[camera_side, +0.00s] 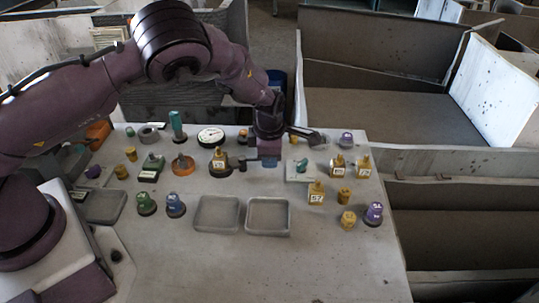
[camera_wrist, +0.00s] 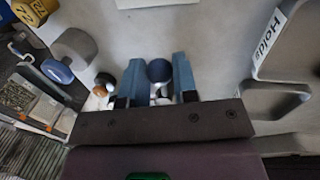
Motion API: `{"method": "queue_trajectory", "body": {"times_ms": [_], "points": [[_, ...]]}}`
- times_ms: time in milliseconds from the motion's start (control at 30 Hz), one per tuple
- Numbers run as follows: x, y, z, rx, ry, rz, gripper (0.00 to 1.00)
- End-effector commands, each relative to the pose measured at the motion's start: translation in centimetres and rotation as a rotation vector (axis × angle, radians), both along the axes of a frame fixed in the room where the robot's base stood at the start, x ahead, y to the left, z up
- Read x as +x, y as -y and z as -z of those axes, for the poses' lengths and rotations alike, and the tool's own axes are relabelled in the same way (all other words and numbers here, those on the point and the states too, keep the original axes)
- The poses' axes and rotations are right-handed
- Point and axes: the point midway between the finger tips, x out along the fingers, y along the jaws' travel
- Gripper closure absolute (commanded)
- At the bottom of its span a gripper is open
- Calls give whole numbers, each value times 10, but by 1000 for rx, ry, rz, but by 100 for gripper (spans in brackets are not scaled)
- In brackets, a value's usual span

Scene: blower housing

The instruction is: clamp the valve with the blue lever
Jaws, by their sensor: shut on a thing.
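My gripper (camera_wrist: 159,72) has its two blue fingers closed on either side of a small part with a rounded blue top (camera_wrist: 159,70). I take this part for the valve with the blue lever. Pale, shiny metal shows below its top, but the gripper's dark plate hides the rest. In the side view, my gripper (camera_side: 268,161) points down at the rear middle of the white table, and the held part cannot be made out there.
Two grey trays, left (camera_side: 217,229) and right (camera_side: 268,232), lie in front. The table's front is clear.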

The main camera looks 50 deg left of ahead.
Motion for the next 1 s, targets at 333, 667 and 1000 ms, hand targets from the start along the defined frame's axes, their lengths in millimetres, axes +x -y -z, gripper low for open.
{"method": "queue_trajectory", "body": {"times_ms": [333,667,1000], "points": [[2,-1,-1,2,7,-2,48],[0,0,-5,1,4,-1,48],[-8,10,-70,-1,9,0,48]]}}
